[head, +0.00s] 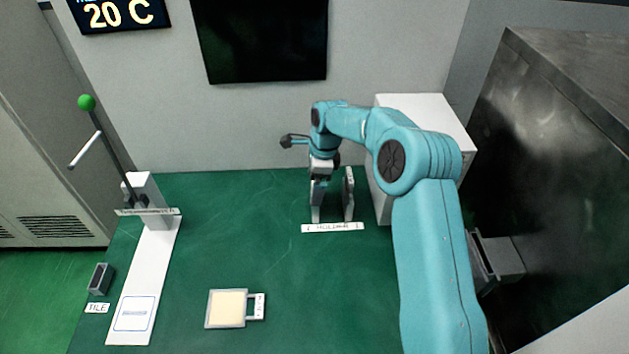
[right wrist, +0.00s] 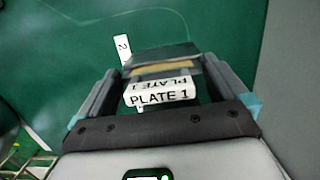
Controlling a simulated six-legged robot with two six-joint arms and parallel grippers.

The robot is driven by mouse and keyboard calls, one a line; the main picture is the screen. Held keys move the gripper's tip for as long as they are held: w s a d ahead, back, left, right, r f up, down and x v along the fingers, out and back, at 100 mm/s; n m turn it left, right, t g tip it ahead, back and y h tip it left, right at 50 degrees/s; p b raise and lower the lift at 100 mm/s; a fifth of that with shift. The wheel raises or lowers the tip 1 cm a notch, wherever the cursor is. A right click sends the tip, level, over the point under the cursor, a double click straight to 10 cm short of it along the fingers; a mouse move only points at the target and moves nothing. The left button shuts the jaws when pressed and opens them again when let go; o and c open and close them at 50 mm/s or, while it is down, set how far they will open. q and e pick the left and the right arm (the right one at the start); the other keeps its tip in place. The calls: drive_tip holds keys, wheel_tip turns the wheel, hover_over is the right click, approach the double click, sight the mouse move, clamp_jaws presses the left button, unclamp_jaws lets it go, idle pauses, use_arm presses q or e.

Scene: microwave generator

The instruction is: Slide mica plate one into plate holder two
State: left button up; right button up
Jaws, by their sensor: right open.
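Mica plate one shows in the right wrist view by its white handle tab marked PLATE 1 (right wrist: 160,93), with a tan strip and a dark grey edge beyond it. My right gripper (right wrist: 161,70) is open, with one finger on each side of the tab. In the head view the right gripper (head: 319,182) points down at the left of two upright grey pieces above the holder label strip (head: 332,228). The right upright piece (head: 348,194) stands apart from the gripper. The arm hides part of this area, and I cannot tell how deep the plate sits. My left gripper is not in view.
Another plate, cream with a grey frame (head: 228,307), lies flat on the green table. A lever with a green knob (head: 87,103) stands on a white base at left, near a small grey block (head: 100,279). A white box (head: 425,120) stands behind my right arm.

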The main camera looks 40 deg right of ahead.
wheel_tip(320, 180, up, 16)
drive_tip(key=s+d+p, duration=0.1)
drive_tip(key=d+p, duration=0.1)
drive_tip(key=p, duration=0.3)
drive_tip(key=shift+s+f, duration=0.15)
drive_tip(key=shift+f, duration=0.1)
